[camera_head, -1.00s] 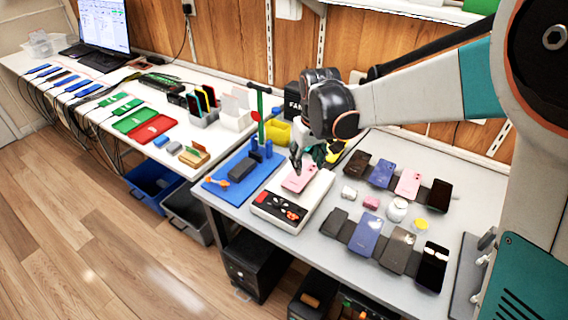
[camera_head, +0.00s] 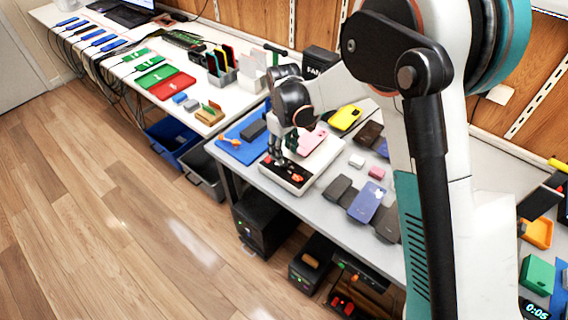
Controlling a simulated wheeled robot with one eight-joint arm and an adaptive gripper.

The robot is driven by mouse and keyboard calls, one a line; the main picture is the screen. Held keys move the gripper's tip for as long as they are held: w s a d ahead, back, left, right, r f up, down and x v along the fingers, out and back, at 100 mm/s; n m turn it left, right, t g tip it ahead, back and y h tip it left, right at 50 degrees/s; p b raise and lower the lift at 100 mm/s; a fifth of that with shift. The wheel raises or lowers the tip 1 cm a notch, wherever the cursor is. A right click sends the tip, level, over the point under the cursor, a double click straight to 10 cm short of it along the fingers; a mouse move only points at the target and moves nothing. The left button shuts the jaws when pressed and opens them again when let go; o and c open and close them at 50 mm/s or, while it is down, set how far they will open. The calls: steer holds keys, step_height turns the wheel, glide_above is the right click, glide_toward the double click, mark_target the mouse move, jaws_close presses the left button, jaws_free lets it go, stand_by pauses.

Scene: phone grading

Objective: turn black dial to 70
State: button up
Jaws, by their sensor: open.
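The white device (camera_head: 329,152) sits on the grey table with a pink phone (camera_head: 312,140) on top. Its black front panel (camera_head: 298,184) carries small red and orange parts; the black dial cannot be told apart at this size, nor can its setting be read. My gripper (camera_head: 275,157) points down over the left part of this panel, with its jaws open. The fingers partly hide the panel, and I cannot tell whether they touch anything on it.
A blue mat (camera_head: 235,150) with a dark block (camera_head: 253,130) lies left of the device. Several phones, such as the blue one (camera_head: 366,201), lie to its right, with a white case (camera_head: 357,160) and a pink one (camera_head: 377,173). My arm hides the table's right part.

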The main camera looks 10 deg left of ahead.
mark_target(284, 165)
step_height(284, 165, down, 6)
steer(key=shift+r+b, duration=0.15)
steer(key=shift+b, duration=0.6)
steer(key=shift+c, duration=0.3)
jaws_close()
